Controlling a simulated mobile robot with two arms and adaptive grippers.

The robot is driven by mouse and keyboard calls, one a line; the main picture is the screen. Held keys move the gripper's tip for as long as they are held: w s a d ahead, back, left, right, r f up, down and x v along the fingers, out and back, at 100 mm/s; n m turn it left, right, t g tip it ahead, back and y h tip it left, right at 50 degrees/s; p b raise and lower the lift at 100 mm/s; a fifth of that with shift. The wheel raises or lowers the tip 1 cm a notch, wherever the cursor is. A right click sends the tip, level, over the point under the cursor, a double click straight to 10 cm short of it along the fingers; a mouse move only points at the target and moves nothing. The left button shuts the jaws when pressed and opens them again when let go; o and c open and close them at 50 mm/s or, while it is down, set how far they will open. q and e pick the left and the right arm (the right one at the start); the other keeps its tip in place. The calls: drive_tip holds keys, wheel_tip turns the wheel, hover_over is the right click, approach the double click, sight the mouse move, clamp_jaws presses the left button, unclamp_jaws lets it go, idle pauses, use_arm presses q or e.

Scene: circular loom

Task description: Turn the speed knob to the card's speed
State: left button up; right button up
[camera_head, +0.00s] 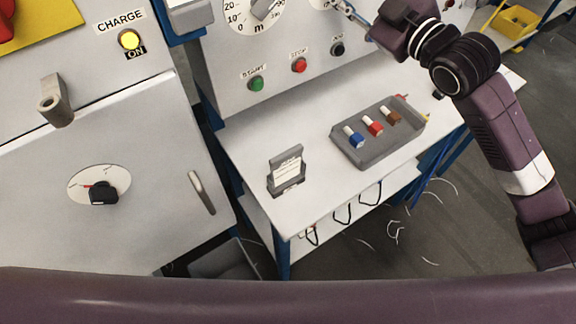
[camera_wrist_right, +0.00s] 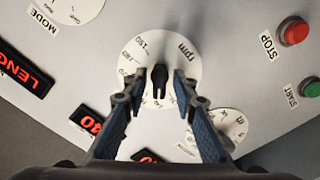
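The speed dial (camera_wrist_right: 185,62) is white, marked "rpm", with a black knob (camera_wrist_right: 158,80) at its middle in the right wrist view. My right gripper (camera_wrist_right: 157,76) is open, with one finger on each side of the knob and gaps showing between; contact is not visible. In the head view the right gripper (camera_head: 347,10) is at the top edge, by a partly cut-off white dial (camera_head: 322,3). The card (camera_head: 288,166) stands in a grey holder on the white table; its writing is too small to read. My left gripper is not in view.
Another dial (camera_head: 245,18) is left of the gripper. Below are the green START (camera_head: 256,83), red STOP (camera_head: 299,65) and black (camera_head: 338,49) buttons. A grey tray (camera_head: 375,155) holds blue, red and brown pieces. The table between card and panel is clear.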

drive_tip(key=v, duration=0.7)
idle(0.3)
idle(2.0)
